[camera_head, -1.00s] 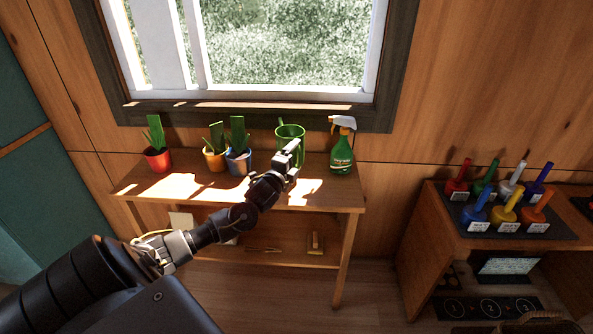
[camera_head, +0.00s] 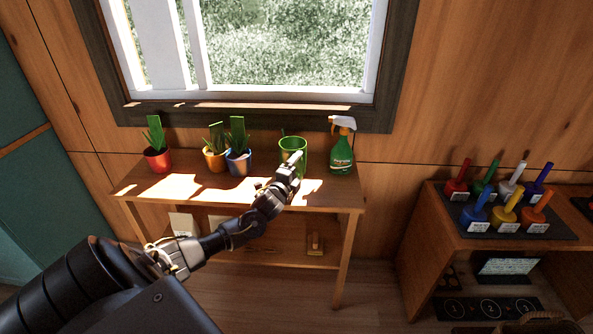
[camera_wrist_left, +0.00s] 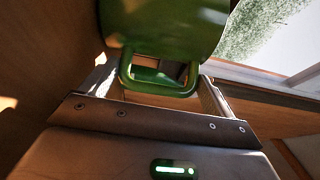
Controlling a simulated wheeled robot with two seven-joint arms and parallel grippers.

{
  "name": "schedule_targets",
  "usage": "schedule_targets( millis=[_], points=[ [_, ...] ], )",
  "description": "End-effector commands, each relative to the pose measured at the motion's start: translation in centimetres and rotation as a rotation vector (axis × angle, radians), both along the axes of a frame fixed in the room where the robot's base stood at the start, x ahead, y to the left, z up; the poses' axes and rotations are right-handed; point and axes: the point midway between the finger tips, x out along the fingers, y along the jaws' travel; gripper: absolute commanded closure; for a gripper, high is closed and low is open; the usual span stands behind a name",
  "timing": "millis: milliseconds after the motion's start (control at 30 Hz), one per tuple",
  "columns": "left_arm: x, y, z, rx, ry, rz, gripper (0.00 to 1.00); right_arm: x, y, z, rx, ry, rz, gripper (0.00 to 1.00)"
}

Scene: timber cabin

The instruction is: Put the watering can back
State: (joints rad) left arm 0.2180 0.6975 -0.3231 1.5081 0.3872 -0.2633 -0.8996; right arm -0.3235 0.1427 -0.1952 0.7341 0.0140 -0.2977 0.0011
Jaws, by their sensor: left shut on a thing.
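The green watering can (camera_head: 293,144) is at the right part of the wooden bench by the window, left of the spray bottle. My left gripper (camera_head: 293,164) is in front of it, shut on its handle. In the left wrist view the can's green body is at the top, and its looped handle (camera_wrist_left: 160,88) sits between the fingers of my left gripper (camera_wrist_left: 158,80). My gripper hides the can's lower part, so I cannot tell whether its base touches the bench top. My right gripper is out of view.
A cabinet (camera_head: 430,235) with several coloured-handled tools is at right.

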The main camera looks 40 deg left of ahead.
Motion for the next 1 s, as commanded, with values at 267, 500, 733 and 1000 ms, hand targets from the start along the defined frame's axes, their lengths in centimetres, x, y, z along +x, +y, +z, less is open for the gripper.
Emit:
schedule_targets(
  millis=[267,500,733,1000],
  points=[
    [0.0,0.0,-0.2,0.0,0.0,0.0,0.0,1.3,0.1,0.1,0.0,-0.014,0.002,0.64],
    [0.0,0.0,0.0,0.0,0.0,0.0,0.0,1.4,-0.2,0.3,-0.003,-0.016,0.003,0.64],
    [-3.1,-0.9,-0.1,0.0,0.003,-0.003,0.0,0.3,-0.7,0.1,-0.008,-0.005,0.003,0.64],
    [-8.6,-2.3,-0.2,-0.002,0.003,-0.002,0.0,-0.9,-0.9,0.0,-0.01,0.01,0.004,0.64]
  ],
)
